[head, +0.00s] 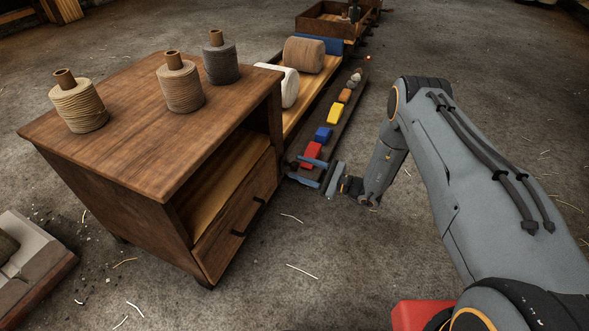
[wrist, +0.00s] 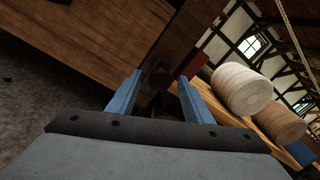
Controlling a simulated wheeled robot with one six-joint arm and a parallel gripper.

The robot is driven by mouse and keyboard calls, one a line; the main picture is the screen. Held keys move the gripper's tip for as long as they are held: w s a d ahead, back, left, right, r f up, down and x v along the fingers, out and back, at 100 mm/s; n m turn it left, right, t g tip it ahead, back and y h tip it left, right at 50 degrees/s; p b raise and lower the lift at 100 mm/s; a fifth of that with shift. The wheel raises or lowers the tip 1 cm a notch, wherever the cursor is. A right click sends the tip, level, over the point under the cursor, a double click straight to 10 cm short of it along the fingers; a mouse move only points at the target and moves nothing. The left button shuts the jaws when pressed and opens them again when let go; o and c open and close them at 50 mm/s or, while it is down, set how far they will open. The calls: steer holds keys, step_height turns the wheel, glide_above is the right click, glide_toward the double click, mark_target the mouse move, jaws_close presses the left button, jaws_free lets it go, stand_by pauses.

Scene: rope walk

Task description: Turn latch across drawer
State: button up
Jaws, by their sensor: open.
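The wooden cabinet (head: 160,130) stands at the left of the head view, with an open shelf above its drawer (head: 228,232). Two small dark fittings show on the front: one low on the drawer (head: 239,233) and one near its upper edge (head: 259,200). I cannot tell for sure which is the latch. My gripper (head: 298,169) is open beside the cabinet's right front edge. In the wrist view its blue fingers stand apart, with a dark rounded piece (wrist: 159,77) showing between or beyond them; contact cannot be told. The drawer front (wrist: 90,45) fills the upper left there.
Three twine spools (head: 180,82) stand on the cabinet top. Behind the gripper, a long dark tray (head: 335,115) holds several coloured blocks. A low wooden bench (head: 310,90) carries a white roll (head: 290,88) and a brown roll (head: 304,55). The floor before the drawer is clear.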

steer(key=shift+b+x, duration=0.35)
steer(key=shift+x, duration=0.95)
steer(key=c, duration=1.1)
steer(key=shift+o, duration=0.2)
